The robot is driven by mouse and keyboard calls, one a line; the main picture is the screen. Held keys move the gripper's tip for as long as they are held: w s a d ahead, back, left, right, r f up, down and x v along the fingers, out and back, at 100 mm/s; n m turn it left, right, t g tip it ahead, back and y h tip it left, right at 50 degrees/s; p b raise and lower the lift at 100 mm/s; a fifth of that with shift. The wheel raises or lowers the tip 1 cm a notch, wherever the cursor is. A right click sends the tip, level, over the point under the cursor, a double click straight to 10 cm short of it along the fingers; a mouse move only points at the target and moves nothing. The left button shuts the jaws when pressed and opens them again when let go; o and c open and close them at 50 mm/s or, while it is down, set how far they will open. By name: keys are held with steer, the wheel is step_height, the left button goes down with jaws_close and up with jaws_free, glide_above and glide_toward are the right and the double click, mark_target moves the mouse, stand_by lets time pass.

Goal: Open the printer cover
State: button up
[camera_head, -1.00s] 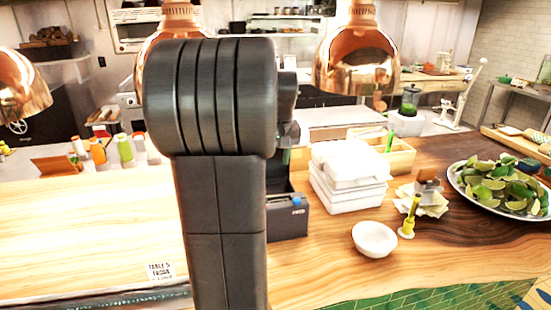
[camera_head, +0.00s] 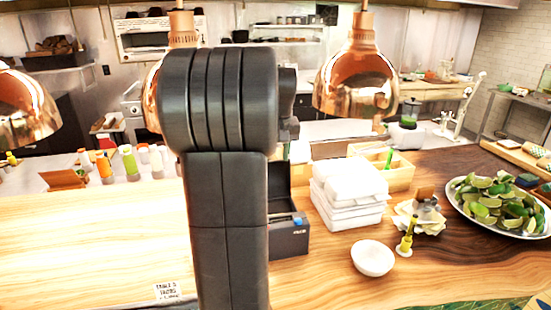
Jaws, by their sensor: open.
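The printer (camera_head: 288,239) is a dark grey box on the wooden counter, just right of my arm, with a small blue part on its top right edge. A dark upright panel (camera_head: 279,183) stands at its back and looks like the cover raised. My arm hides the printer's left side, so I cannot tell the cover's full shape or angle. My gripper is not seen; the thick dark arm in the middle of the view hides that area.
White takeout boxes (camera_head: 348,190) are stacked close right of the printer. A white bowl (camera_head: 373,258), a yellow-green bottle (camera_head: 407,236) and a lime platter (camera_head: 500,206) stand further right. Copper lamps (camera_head: 357,80) hang above. The pale counter at left (camera_head: 90,240) is mostly clear.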

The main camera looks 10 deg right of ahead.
step_height(320, 180, up, 6)
steer(key=w, duration=0.2)
steer(key=shift+w, duration=0.15)
stand_by(0.4)
stand_by(0.4)
steer(key=v, duration=1.4)
steer(key=shift+f, duration=0.15)
